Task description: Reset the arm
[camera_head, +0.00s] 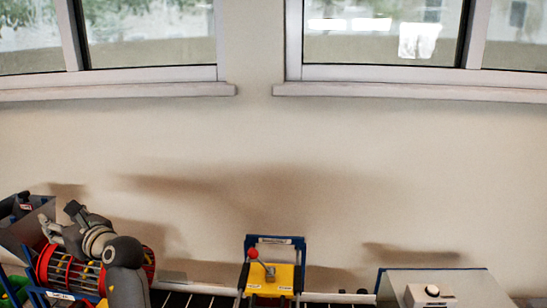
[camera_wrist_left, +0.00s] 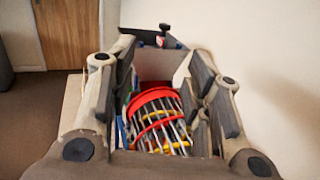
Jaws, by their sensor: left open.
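My left arm comes in at the lower left of the head view. Its gripper (camera_head: 56,219) is over a barred drum with red end rings (camera_head: 142,262), beside a grey open-topped bin (camera_head: 30,228). In the left wrist view, the left gripper (camera_wrist_left: 158,60) has its fingers spread wide with nothing between them. The red-ringed drum (camera_wrist_left: 156,121) with metal bars shows beyond and between the fingers there. I cannot tell from these views how far the fingers are from the drum or bin. My right gripper is in neither view.
A yellow unit with a red-knobbed lever (camera_head: 270,279) stands on a blue frame at bottom centre. A grey box (camera_head: 458,283) with a white device (camera_head: 430,295) is at lower right. A plain wall (camera_head: 330,160) lies behind. The wrist view shows a wooden door (camera_wrist_left: 68,33).

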